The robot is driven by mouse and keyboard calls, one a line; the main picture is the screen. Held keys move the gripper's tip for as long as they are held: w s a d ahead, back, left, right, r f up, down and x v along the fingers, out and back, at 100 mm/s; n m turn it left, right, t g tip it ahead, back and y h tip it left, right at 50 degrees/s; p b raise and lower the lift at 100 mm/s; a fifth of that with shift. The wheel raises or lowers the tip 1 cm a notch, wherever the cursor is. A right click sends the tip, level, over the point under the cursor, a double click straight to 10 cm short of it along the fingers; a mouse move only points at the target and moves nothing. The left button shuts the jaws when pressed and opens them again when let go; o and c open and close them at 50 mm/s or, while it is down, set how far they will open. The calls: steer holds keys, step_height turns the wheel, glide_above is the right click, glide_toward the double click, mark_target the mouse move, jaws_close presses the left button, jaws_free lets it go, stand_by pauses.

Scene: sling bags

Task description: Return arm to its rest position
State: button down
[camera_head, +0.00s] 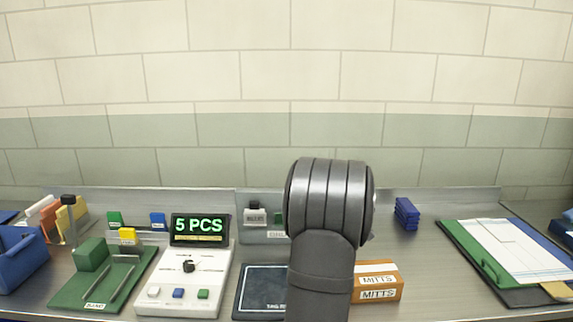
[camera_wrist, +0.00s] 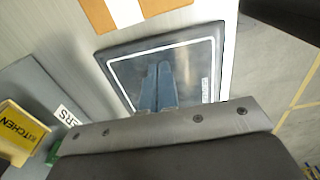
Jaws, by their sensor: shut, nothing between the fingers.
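My gripper (camera_wrist: 160,70) shows in the wrist view, its two bluish fingers together with nothing between them. It is in front of a dark square pad (camera_wrist: 200,60) with a white outline, and the height above it is hard to tell. In the head view my arm rises in the middle and my gripper is hidden. The dark pad (camera_head: 262,285) is partly covered by my arm there.
A white panel (camera_head: 150,272) carries a "5 PCS" display (camera_head: 200,229). A green board (camera_head: 75,293) stands left of it. The orange "MITTS" box (camera_head: 388,281), blue blocks (camera_head: 406,213) and a clipboard (camera_head: 478,258) are on the right. Bare counter shows before the clipboard.

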step_height(320, 180, down, 4)
steer(key=shift+r, duration=0.1)
steer(key=d, duration=0.2)
steer(key=d+f, duration=0.1)
steer(key=shift+d, duration=0.4)
steer(key=shift+a, duration=0.75)
